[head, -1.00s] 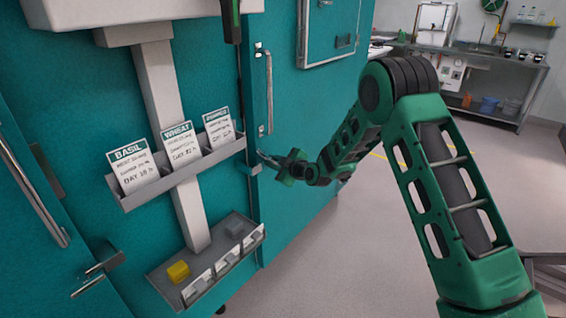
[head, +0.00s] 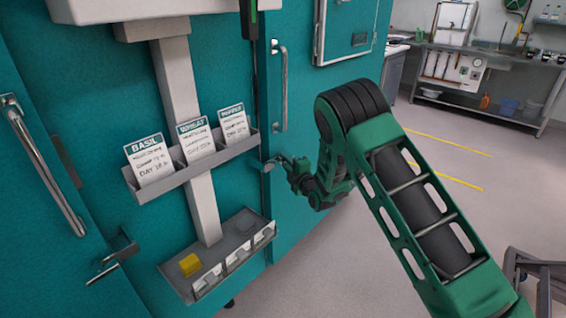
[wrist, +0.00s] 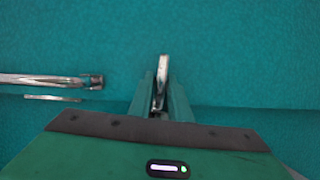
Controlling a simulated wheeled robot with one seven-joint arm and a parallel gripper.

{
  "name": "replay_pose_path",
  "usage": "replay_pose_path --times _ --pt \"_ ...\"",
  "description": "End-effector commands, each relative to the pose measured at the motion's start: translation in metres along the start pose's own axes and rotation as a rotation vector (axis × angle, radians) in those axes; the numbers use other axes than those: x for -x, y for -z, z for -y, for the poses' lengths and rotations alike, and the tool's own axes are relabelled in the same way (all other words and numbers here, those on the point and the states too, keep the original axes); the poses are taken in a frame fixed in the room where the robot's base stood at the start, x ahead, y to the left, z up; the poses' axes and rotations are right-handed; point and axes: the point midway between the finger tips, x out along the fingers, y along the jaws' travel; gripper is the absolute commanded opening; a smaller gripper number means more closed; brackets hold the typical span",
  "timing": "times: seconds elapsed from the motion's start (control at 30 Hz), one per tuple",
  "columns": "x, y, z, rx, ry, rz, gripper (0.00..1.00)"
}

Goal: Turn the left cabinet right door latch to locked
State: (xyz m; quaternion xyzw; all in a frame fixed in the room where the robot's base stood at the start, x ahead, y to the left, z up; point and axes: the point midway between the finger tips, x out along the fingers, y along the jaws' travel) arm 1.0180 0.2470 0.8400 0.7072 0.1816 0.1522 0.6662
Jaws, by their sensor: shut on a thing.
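The latch shows in the wrist view as a short bright metal lever (wrist: 163,70) standing between my fingers, at a right angle to the long door handle (wrist: 42,80). My gripper (wrist: 160,100) is shut on this lever; the fingers hide its lower part. In the head view my gripper (head: 277,165) is at the latch, below the upright handle (head: 284,90) of the teal door right of the card rack. The latch itself is small and partly covered there. I cannot tell from the pictures whether it is locked.
A rack (head: 190,175) with plant cards and a lower tray (head: 215,285) with a yellow block (head: 190,264) stand close left of my gripper. Another door has a handle (head: 45,170) and latch (head: 112,260) at far left.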

Motion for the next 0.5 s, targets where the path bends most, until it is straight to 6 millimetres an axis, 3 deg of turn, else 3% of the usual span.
replay_pose_path --times 0.5 --pt "-0.0012 0.0026 0.0014 0.079 -0.033 -0.004 0.0"
